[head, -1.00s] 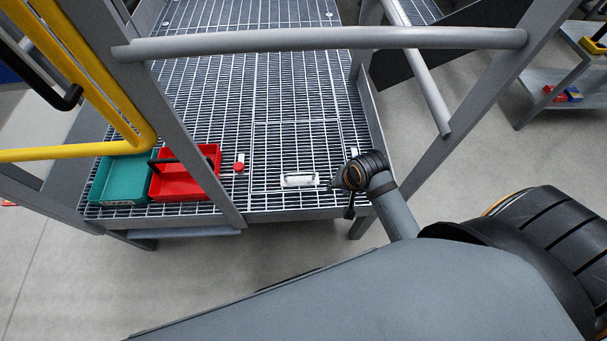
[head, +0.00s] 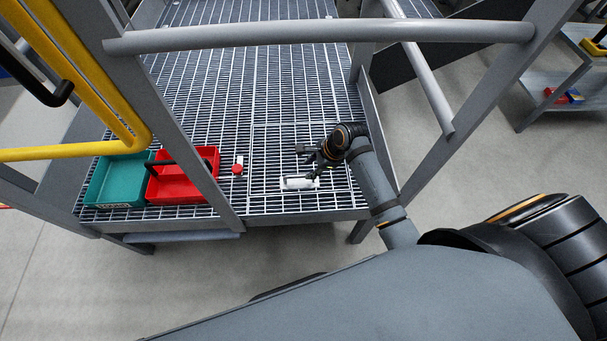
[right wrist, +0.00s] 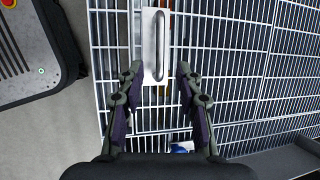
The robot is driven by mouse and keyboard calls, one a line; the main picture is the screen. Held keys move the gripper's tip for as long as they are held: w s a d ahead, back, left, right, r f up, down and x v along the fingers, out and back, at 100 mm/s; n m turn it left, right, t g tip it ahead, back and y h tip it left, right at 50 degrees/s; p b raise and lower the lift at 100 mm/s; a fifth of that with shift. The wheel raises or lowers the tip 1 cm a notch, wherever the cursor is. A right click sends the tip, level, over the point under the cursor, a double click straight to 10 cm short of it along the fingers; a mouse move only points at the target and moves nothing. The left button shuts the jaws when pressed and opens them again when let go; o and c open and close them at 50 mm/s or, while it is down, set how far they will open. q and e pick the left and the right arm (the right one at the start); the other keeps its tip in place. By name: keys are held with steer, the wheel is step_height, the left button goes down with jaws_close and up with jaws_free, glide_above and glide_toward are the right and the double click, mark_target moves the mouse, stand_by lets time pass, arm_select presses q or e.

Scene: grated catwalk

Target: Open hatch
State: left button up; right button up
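The hatch (head: 270,150) is a framed square section of grating in the catwalk floor, lying flat. Its white handle plate (head: 299,183) is near the front edge of the catwalk. In the right wrist view the handle (right wrist: 156,50) has a long dark slot with a bar and lies just ahead of the fingertips. My right gripper (head: 305,162) is over the hatch beside the handle. The right wrist view (right wrist: 159,72) shows its fingers apart with nothing between them, one on each side of the handle's line. My left gripper is not in view.
A teal bin (head: 117,180) and a red bin (head: 183,176) stand on the grating at the left, with a small red knob (head: 238,168) nearby. A grey rail (head: 320,37) crosses above the catwalk. A grey post (head: 175,125) and yellow rail (head: 80,70) stand left.

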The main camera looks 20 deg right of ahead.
mark_target(301, 176)
steer(key=b+x, duration=0.1)
steer(key=x, duration=0.3)
steer(key=shift+w+a+f, duration=0.15)
steer(key=shift+f, duration=0.4)
steer(key=shift+w+a+f, duration=0.15)
steer(key=shift+f, duration=0.3)
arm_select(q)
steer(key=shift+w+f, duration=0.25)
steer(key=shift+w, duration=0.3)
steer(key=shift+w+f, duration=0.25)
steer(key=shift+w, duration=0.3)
arm_select(e)
jaws_close()
